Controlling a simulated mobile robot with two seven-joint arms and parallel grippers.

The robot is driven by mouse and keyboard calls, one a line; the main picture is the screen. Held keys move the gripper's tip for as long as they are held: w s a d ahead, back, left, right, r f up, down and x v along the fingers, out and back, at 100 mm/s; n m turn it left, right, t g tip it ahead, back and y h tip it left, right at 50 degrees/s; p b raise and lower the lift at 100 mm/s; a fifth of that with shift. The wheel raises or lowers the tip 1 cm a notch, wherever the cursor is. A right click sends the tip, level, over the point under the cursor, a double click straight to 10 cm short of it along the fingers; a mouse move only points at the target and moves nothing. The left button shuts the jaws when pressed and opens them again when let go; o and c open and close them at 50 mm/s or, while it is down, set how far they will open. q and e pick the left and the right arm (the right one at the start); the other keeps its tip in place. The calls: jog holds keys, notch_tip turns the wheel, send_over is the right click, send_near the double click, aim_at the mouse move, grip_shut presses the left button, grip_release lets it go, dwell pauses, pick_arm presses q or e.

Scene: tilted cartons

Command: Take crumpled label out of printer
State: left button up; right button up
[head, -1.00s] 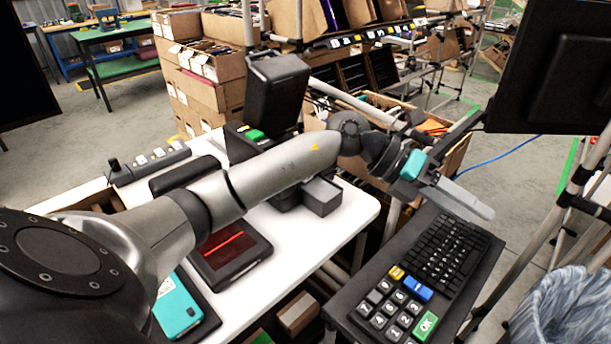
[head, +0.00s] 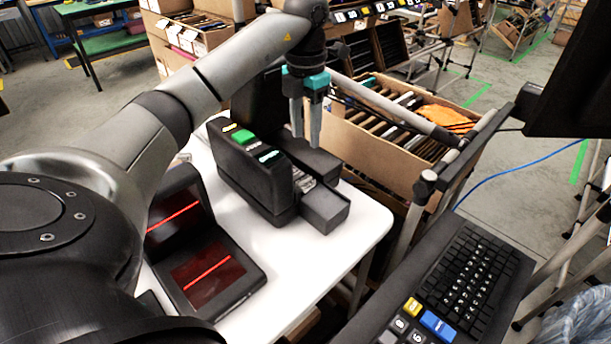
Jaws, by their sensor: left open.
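The black label printer (head: 252,178) stands on the white table, with a green button on top and its lid raised behind. A crumpled, pale grey label (head: 304,181) shows at the printer's front opening, beside the dark block that juts out to the right. My left gripper (head: 306,138) points down above the printer's front right part, its two grey fingers apart and empty. The fingertips are close to the printer's top; I cannot tell whether they touch. My right gripper is not in view.
A black scanner (head: 208,265) with red lines stands on the white table (head: 290,262) left of the printer. A keyboard (head: 458,275) is at the lower right. A carton of files (head: 375,150) stands behind the table, beside metal rails.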

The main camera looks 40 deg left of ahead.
pick_arm(q)
send_over(306, 178)
notch_tip(306, 178, down, 5)
jog(key=shift+s+d+f+b, duration=0.15)
jog(key=shift+b, duration=0.2)
jog(key=shift+f, duration=0.85)
notch_tip(306, 178, down, 4)
jog(key=shift+r+b, duration=0.1)
jog(key=shift+b, duration=0.4)
jog(key=shift+f, duration=0.45)
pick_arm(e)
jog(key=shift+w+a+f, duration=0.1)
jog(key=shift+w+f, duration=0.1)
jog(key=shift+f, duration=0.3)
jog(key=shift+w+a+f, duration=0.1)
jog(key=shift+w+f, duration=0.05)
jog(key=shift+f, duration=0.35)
pick_arm(q)
jog(key=shift+c, duration=0.4)
grip_shut()
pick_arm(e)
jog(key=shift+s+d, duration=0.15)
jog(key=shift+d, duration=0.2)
